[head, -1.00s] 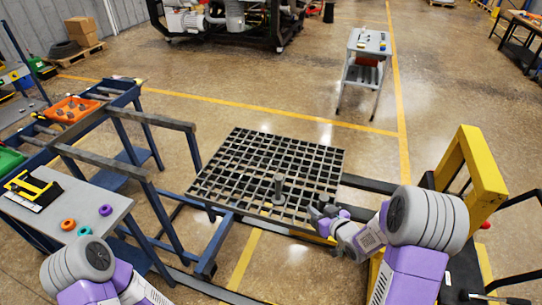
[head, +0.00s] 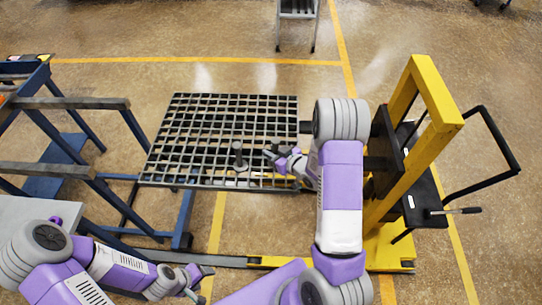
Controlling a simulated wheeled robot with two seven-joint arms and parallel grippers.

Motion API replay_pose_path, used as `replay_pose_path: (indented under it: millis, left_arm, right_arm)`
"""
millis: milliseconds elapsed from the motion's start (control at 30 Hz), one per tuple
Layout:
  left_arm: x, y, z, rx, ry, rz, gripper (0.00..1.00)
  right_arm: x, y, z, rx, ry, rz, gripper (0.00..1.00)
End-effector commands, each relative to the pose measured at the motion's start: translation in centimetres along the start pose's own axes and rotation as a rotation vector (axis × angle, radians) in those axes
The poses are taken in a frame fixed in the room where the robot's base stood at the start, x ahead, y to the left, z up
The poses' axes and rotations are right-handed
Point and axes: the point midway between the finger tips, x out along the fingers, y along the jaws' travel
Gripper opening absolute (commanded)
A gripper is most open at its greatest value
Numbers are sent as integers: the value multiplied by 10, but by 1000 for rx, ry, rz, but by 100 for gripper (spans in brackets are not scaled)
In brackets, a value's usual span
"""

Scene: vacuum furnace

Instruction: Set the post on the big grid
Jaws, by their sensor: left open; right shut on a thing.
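A grey upright post (head: 238,153) with a round foot shows at the near right part of the big dark grid (head: 190,135). My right gripper (head: 268,154) is just right of the post, over the grid. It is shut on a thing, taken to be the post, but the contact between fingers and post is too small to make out. Whether the foot presses on the grid is also unclear. My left gripper (head: 207,284) is open and empty, low in the view, in front of the grid.
A yellow lift frame (head: 435,95) with a black handle stands right of the grid. A blue rail stand (head: 75,140) is at the left, beside a grey tabletop (head: 35,212). A grey cart (head: 297,12) stands at the back.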

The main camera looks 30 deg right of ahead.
Motion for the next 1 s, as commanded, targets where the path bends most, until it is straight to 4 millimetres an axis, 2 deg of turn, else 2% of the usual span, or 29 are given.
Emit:
replay_pose_path:
  millis: [100, 200, 700, 733, 867, 1000]
  left_arm:
    - [0, 0, 0, 0, 0, 0, 63]
    - [0, 0, 0, 0, 0, 0, 63]
    - [6, -2, 0, 0, 0, 0, 63]
    - [5, -2, 0, 0, 0, 0, 63]
    - [4, -2, 0, 0, 0, 0, 63]
    - [4, -1, 0, 0, 0, 0, 63]
  right_arm:
    - [7, 0, 17, 2, -3, -1, 0]
    - [11, 0, 26, 0, -1, 0, 0]
    - [14, 0, 33, -1, 2, 1, 0]
    - [13, 0, 34, 0, -1, 0, 32]
    - [13, 0, 33, 0, -1, 0, 52]
    - [13, 0, 33, 0, -1, 0, 55]
